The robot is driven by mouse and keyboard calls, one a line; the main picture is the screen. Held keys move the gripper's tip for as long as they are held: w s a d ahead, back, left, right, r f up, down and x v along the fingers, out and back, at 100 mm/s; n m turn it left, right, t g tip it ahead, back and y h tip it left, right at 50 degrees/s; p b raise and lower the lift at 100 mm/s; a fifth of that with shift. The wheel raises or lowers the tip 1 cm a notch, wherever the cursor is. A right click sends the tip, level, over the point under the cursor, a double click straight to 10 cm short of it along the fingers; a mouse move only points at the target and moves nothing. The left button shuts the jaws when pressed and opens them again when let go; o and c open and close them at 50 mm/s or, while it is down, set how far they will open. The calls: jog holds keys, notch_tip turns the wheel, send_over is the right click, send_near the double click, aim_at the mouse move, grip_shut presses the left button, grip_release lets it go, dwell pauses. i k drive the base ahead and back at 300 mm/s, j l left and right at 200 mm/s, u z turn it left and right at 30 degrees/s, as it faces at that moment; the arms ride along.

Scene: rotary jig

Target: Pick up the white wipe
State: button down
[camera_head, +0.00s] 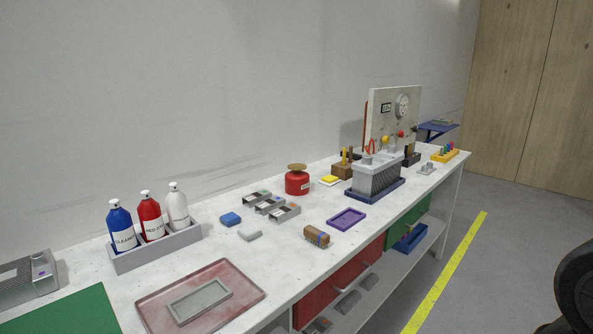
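A small, pale grey-white, flat block (250,235) lies on the white workbench and looks like the white wipe. It lies just right of and in front of a blue block (230,219) of similar size, apart from it. Nothing covers it. My gripper is not in view.
The workbench (285,250) runs along the wall. In front are a reddish tray (246,290) and a brown block (317,237). A purple tray (346,219) lies farther right.

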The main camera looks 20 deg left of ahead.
aim_at(248, 232)
jog(key=i+j, duration=0.15)
jog(key=i, duration=0.15)
jog(key=i+j, duration=0.1)
jog(key=i, duration=0.2)
jog(key=i+j+u, duration=0.1)
jog(key=i+u, duration=0.4)
jog(key=u, duration=0.2)
jog(key=i+u, duration=0.35)
jog(key=k+u, duration=0.1)
jog(key=u, duration=1.3)
